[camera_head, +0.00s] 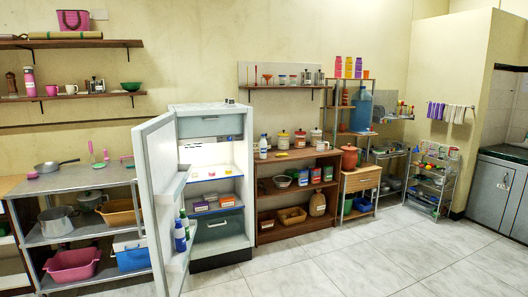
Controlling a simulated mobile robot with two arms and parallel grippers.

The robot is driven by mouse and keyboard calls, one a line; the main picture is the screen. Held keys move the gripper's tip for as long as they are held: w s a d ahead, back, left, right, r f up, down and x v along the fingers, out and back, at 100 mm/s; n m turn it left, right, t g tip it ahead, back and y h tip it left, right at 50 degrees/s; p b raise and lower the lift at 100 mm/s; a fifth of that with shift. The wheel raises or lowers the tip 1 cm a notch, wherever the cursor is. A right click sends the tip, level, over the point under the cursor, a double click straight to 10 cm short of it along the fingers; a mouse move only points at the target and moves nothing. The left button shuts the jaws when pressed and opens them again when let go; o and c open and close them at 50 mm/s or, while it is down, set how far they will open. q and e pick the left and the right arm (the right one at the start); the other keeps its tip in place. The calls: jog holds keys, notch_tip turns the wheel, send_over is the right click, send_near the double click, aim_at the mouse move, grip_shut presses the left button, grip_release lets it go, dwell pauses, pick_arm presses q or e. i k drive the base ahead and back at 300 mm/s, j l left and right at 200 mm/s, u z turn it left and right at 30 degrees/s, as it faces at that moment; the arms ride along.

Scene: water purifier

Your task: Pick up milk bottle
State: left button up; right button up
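A white bottle with some blue on it (263,147) stands upright on top of the low wooden cabinet, just right of the fridge; it may be the milk bottle, but it is too small to be sure. The fridge (208,125) stands open, with its door (158,190) swung out to the left. Blue bottles (180,236) and a green-looking bottle (185,222) stand in the low door rack. Neither of my grippers is in view.
The wooden cabinet (262,208) holds jars, bowls and boxes. A metal rack (65,236) with pots stands left of the fridge door. The tiled floor (345,262) in front and to the right is clear.

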aim_at(263, 142)
jog(key=i+z, duration=0.4)
jog(key=i, duration=1.3)
jog(key=i+l, duration=0.1)
jog(key=i, duration=0.7)
jog(key=i+u, duration=0.15)
jog(key=i, duration=0.6)
jog(key=i+l, duration=0.25)
jog(key=i, duration=0.55)
jog(key=i+l+u, duration=0.1)
jog(key=i+u, duration=0.35)
jog(key=i+l+u, duration=0.25)
jog(key=u, duration=0.2)
jog(key=i+l+u, duration=0.7)
jog(key=l+u, duration=0.25)
